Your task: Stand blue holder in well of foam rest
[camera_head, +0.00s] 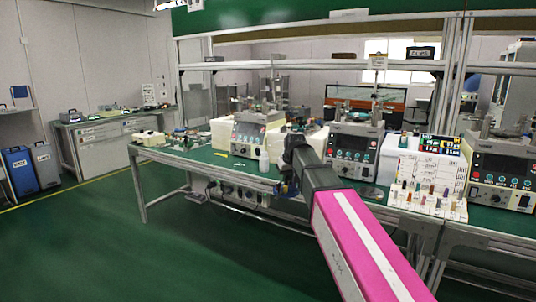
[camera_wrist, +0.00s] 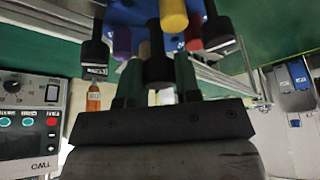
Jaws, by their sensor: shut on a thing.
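My gripper (camera_wrist: 158,84) shows at the bottom of the wrist view as a dark bar with two dark green fingers. They are shut around a black part. A patch of blue (camera_wrist: 172,44) shows just beyond, taken as the blue holder, mostly hidden by black, yellow, purple and red parts. How these parts join cannot be told. In the head view my gripper (camera_head: 287,187) is low at the bench's front edge, beyond my black wrist, with what it holds too small to read. I cannot make out the foam rest or its well.
The green-topped bench (camera_head: 205,156) carries grey control units, one in the middle (camera_head: 352,148) and one at right (camera_head: 502,178). A white stepped rack (camera_head: 428,178) holds several coloured pegs. A white bottle (camera_head: 264,161) stands left of my wrist. The green floor in front is clear.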

